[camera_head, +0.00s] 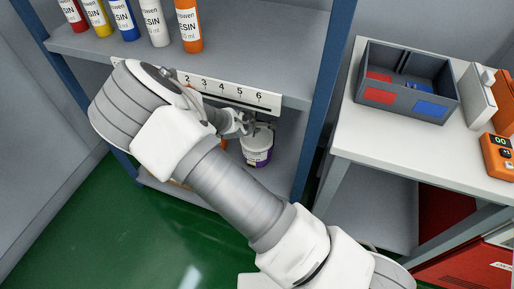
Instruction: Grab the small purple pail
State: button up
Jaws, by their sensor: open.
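The small pail (259,157) has a white upper part and a purple band lower down. It stands on the lower shelf (281,172) of the blue-framed rack, under the numbered strip. My arm reaches across the rack, and my gripper (256,125) is at the top of the pail, partly hidden by my wrist and the shelf edge. The jaws are open. I cannot tell whether they touch the pail or its handle.
Several resin bottles, including an orange one (188,27), stand on the upper shelf (258,50). A numbered strip (228,90) runs along its edge. A blue post (325,95) stands right of the pail. A white table (390,140) holds a grey divided bin (434,112) and an orange device (497,156).

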jog(key=shift+c, duration=0.3)
grip_shut()
dwell(1.0)
jog(key=shift+r, duration=0.1)
